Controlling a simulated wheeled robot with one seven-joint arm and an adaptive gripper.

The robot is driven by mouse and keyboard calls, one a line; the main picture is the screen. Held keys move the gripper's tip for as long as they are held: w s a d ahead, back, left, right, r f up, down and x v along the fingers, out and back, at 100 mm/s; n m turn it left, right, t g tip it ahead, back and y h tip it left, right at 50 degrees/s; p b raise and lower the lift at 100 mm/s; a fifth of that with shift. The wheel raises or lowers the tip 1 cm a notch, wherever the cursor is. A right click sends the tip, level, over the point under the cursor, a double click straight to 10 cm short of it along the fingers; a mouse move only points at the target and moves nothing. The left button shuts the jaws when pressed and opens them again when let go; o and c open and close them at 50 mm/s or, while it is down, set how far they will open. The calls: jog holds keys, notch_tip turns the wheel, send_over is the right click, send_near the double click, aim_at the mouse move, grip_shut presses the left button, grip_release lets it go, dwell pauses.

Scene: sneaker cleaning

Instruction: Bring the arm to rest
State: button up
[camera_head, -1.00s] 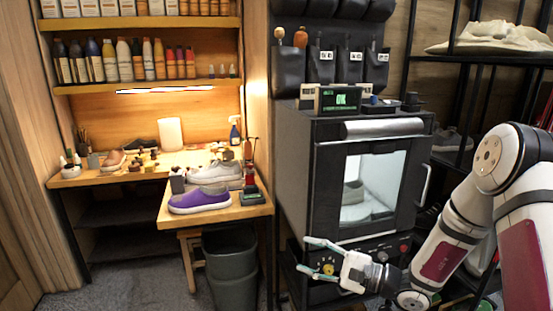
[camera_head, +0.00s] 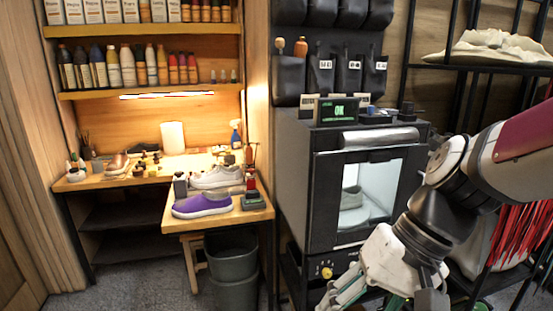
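My gripper (camera_head: 345,292) is at the lower middle right, in front of the lower part of the black cabinet (camera_head: 297,190). Its fingers point down and left, partly cut by the bottom edge. Nothing shows held in it, but the gap between the fingers is not clear. My arm (camera_head: 450,180) reaches in from the right edge, bent at a joint beside the cabinet door. The cabinet's glass door is closed, with a grey shoe (camera_head: 351,197) inside. Its display (camera_head: 338,110) reads OK.
A purple shoe (camera_head: 201,206) and a white shoe (camera_head: 215,177) sit on the wooden bench (camera_head: 245,215). A grey bin (camera_head: 232,262) stands beneath. A shelf rack (camera_head: 490,68) stands at right, with red strands (camera_head: 525,235) below. Floor at lower left is clear.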

jog(key=s+d+r+n+t+h+p, duration=0.1)
jog(key=s+d+r+t+h, duration=0.3)
jog(key=d, duration=0.5)
jog(key=shift+s+d+r+t+h, duration=0.25)
jog(key=shift+s+r+h, duration=0.55)
jog(key=shift+s, duration=0.4)
